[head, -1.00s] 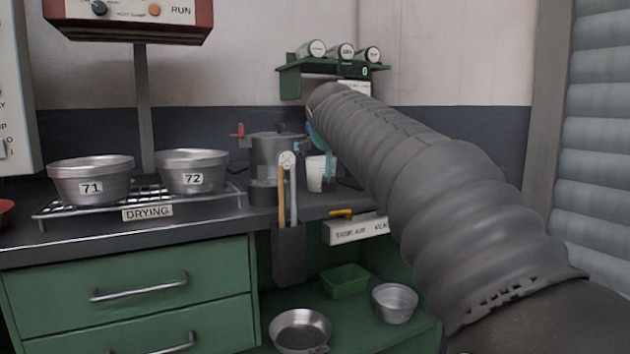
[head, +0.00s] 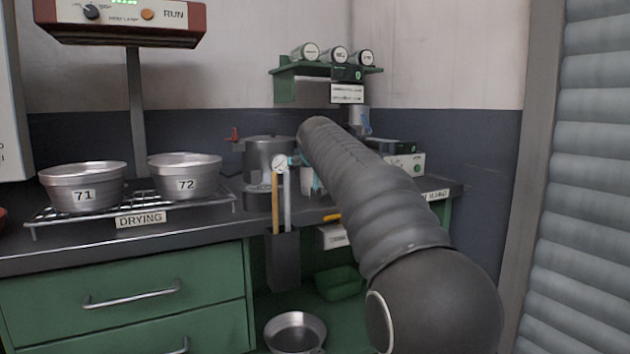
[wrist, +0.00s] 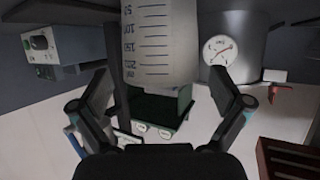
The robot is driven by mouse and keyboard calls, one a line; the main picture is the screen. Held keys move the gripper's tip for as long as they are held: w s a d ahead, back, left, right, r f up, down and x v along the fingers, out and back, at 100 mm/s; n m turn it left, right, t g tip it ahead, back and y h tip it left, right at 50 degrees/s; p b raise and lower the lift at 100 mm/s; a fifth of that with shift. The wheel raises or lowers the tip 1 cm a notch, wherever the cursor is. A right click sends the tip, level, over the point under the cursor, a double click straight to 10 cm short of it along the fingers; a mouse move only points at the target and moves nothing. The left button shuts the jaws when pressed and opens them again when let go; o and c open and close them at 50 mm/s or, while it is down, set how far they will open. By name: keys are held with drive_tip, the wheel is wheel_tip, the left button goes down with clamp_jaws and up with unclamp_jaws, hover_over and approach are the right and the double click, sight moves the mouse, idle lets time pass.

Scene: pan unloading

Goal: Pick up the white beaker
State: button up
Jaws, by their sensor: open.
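The white beaker (wrist: 158,45) with dark graduation marks is large in the wrist view, which looks upside down. It stands between the lines of my gripper's two spread fingers (wrist: 160,92). The fingers are open, one on each side, with a visible gap to the beaker. I cannot tell how deep it sits between the fingertips. In the head view, a strip of the beaker (head: 306,182) shows on the bench beside the metal pot, partly hidden by my arm. Teal bits of my gripper show near it; the rest is hidden.
The metal pot (head: 268,158) with a red handle stands close left of the beaker; its round gauge (wrist: 222,50) shows in the wrist view. A holder (head: 283,262) with upright tools is in front. Pans 71 (head: 84,188) and 72 (head: 185,178) sit on a drying rack. A green shelf (head: 325,70) holds canisters.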

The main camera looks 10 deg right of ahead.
drive_tip(key=shift+x, duration=1.4)
drive_tip(key=c, duration=1.1)
drive_tip(key=shift+r, duration=0.15)
